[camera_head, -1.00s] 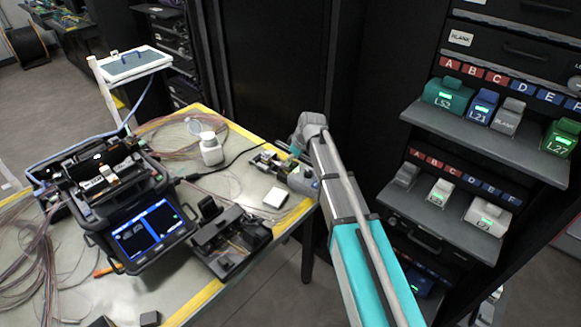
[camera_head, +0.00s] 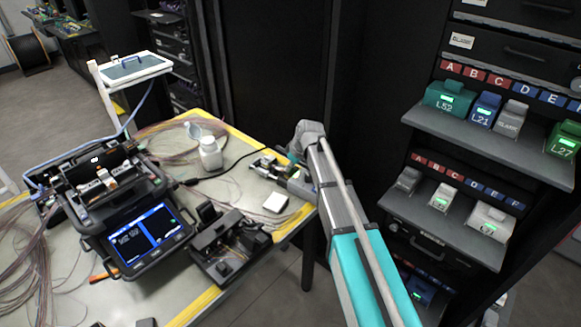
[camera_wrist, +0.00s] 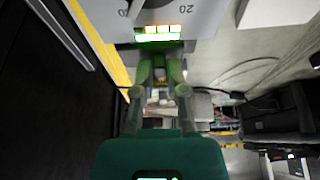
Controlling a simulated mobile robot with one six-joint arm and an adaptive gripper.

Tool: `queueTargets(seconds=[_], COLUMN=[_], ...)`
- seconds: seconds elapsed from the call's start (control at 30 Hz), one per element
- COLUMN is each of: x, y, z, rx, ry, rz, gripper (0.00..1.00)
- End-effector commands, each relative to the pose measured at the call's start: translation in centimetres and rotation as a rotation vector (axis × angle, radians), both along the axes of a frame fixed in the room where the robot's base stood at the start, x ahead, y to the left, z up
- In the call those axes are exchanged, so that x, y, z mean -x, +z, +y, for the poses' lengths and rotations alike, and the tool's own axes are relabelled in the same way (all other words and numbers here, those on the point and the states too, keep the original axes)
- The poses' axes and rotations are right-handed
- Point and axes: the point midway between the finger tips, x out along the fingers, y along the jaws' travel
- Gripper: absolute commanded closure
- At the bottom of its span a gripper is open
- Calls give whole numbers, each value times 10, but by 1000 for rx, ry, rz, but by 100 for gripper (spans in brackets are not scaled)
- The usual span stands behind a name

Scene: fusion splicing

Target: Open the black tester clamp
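A black device with raised parts (camera_head: 228,243) sits on the table's right front edge beside the splicer; I cannot tell for sure whether it is the tester clamp. My gripper (camera_head: 264,162) is at the table's far right edge, away from that device, small and partly hidden by my arm. In the wrist view, my gripper's two fingers (camera_wrist: 160,72) stand apart with a gap between their tips. A light-grey unit with a dial and a lit coloured strip (camera_wrist: 158,33) is just beyond the fingertips. Contact with it cannot be made out.
The splicer (camera_head: 145,235) with its lit screen fills the table's left. A shelf rack (camera_head: 490,130) with coloured modules is at right. Loose fibres lie at the left.

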Motion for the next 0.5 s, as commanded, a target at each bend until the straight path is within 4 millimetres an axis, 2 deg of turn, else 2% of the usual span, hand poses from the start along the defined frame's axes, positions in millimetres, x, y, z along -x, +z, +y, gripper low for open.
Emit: queueTargets(seconds=[0.5], x=[-1], y=[1], z=[-2], rx=[-16], ry=[-2], rz=[27], gripper=[100])
